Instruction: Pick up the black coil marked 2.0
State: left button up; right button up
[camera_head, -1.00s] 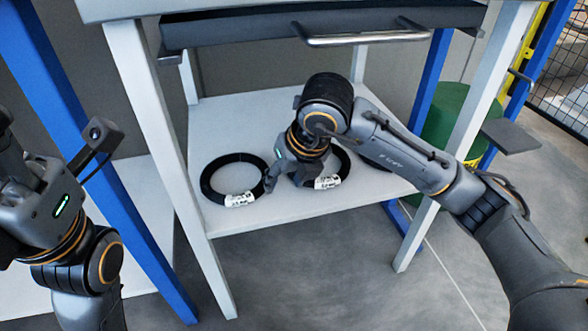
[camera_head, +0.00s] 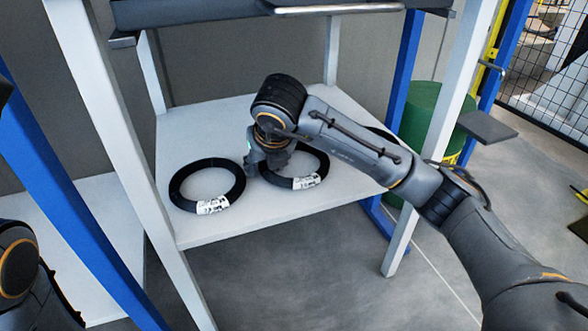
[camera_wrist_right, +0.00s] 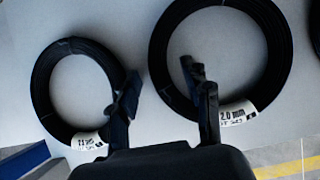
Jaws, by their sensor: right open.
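The black coil marked 2.0 mm (camera_wrist_right: 280,60) lies flat on the white shelf at the right of the wrist view, its white label at the lower right. In the head view it is the middle coil (camera_head: 324,166), partly hidden by my right arm. My right gripper (camera_head: 264,166) is over its left side, near the gap to the left coil. In the wrist view the gripper (camera_wrist_right: 160,90) is open and empty. Its right finger overlaps the 2.0 coil's left part; its left finger overlaps the other coil's right edge. My left gripper is out of view.
A smaller black coil (camera_head: 238,186) with a white label lies left on the shelf (camera_head: 225,232). A third coil (camera_head: 383,133) is mostly hidden behind my right arm. White table legs (camera_head: 115,130) flank the shelf, and a tray with a handle (camera_head: 335,10) hangs above.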

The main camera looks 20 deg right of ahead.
jog(key=shift+c, duration=0.2)
grip_shut()
jog(key=shift+r, duration=0.15)
